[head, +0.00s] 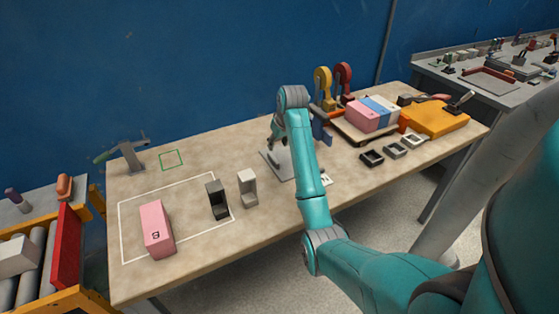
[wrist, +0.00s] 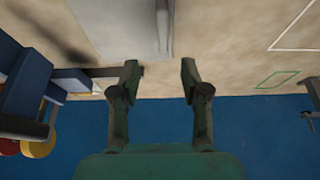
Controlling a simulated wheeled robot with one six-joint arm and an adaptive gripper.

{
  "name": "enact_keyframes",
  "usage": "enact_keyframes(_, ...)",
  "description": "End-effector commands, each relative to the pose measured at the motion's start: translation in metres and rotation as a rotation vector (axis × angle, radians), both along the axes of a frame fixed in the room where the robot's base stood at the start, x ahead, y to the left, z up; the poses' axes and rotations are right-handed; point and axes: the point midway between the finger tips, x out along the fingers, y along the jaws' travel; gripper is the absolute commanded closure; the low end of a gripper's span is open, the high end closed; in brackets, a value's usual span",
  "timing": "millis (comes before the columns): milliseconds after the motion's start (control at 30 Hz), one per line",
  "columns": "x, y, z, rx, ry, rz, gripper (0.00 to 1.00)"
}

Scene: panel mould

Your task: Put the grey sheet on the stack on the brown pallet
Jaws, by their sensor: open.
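A flat light grey plate (head: 268,158), which may be the grey sheet, lies on the table behind my forearm and is partly hidden by it. It also shows at the top of the wrist view (wrist: 100,25), with a raised pale bar along its right side. My gripper (wrist: 159,72) is open, with nothing between its fingers. In the head view my gripper (head: 275,138) is above the table near this plate, partly hidden by my arm. I cannot clearly make out a brown pallet; a dark low base (head: 350,132) carries pink, blue and white blocks (head: 372,112) at the right.
A pink block (head: 157,228) lies inside a white outline at the left. A dark bracket (head: 217,200) and a pale bracket (head: 247,188) stand nearby. Yellow (head: 322,82) and red (head: 343,80) hooks stand at the back. A green outline (head: 171,160) encloses bare table.

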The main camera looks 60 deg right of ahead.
Motion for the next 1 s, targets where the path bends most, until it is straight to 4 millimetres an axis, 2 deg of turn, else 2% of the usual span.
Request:
enact_keyframes(100,0.006,-0.003,-0.018,0.002,0.002,0.001,0.54)
enact_keyframes(367,0.012,-0.005,-0.035,0.001,0.002,0.001,0.54)
enact_keyframes(700,0.022,-0.008,-0.076,0.001,0.002,0.001,0.54)
enact_keyframes(1000,0.024,-0.010,-0.083,0.000,0.000,0.001,0.54)
